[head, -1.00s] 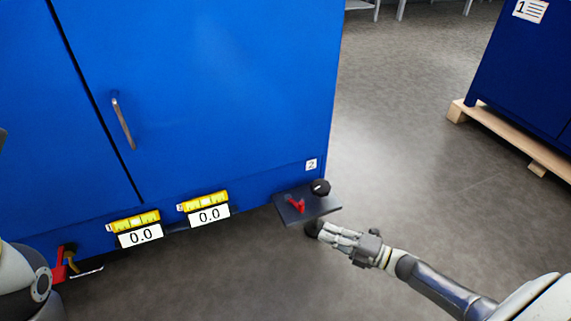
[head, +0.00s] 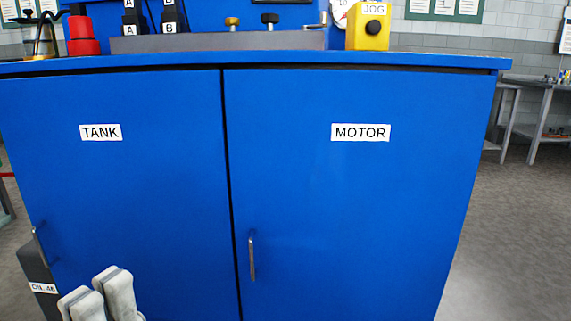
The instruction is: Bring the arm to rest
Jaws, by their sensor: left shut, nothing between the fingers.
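My left gripper (head: 96,288) shows at the bottom left, in front of the TANK door. Only its pale grey fingers are in view, pointing up; they are shut and empty. The rest of the left arm is below the picture. My right gripper is out of view.
A blue cabinet (head: 330,220) with TANK and MOTOR doors fills the middle, both doors closed. A yellow JOG box (head: 368,26) stands on its top. A dark box (head: 38,272) stands at the left. Open grey floor (head: 515,230) lies to the right, with a workbench (head: 540,105) behind.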

